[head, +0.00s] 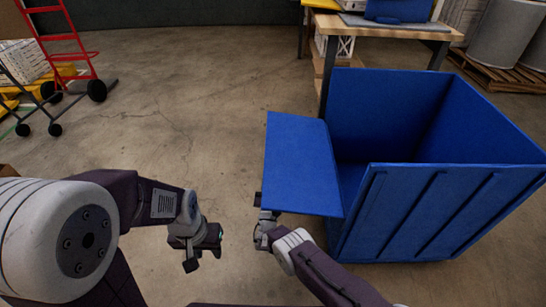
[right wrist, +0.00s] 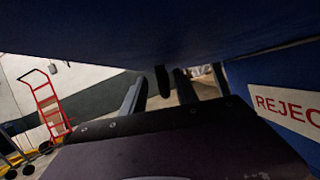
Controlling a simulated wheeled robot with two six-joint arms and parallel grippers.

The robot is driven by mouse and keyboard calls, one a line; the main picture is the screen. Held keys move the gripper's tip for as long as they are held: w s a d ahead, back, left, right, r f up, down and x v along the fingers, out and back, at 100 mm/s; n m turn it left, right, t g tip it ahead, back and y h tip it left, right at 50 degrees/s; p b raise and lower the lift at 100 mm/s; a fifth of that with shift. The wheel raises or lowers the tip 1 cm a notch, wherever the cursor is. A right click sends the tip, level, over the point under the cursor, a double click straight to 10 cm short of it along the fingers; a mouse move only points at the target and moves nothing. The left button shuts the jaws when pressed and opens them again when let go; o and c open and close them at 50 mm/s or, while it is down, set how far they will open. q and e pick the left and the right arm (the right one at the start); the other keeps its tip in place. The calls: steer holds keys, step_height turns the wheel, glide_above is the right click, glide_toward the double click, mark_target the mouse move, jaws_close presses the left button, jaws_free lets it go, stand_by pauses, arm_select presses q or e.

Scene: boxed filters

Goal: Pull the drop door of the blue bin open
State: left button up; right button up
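The blue bin (head: 440,215) stands on the floor at the right in the head view. Its drop door (head: 300,165) is swung down and sticks out to the left, looking roughly level. My right gripper (head: 262,213) is at the door's outer near corner, partly hidden beneath it. In the right wrist view the door's dark underside (right wrist: 150,30) fills the top, and the two fingers (right wrist: 158,95) stand apart with a small dark piece between them, perhaps the handle; I cannot tell whether they touch it. My left gripper (head: 203,248) is left of the door, apart from it, and looks open and empty.
A wooden workbench (head: 390,29) stands behind the bin. A red hand truck (head: 68,50) is at the far left. Grey drums on a pallet (head: 505,72) are at the back right. The floor (head: 190,110) left of the door is clear. A REJECT-type label (right wrist: 285,105) shows at right.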

mark_target(271, 185)
steer(key=shift+v, duration=0.85)
steer(key=shift+s+f, duration=0.1)
steer(key=shift+s, duration=0.05)
steer(key=p+v, duration=0.2)
steer(key=v, duration=0.8)
steer(key=shift+d+p, duration=0.35)
steer(key=shift+d, duration=0.1)
steer(key=shift+s+f, duration=0.1)
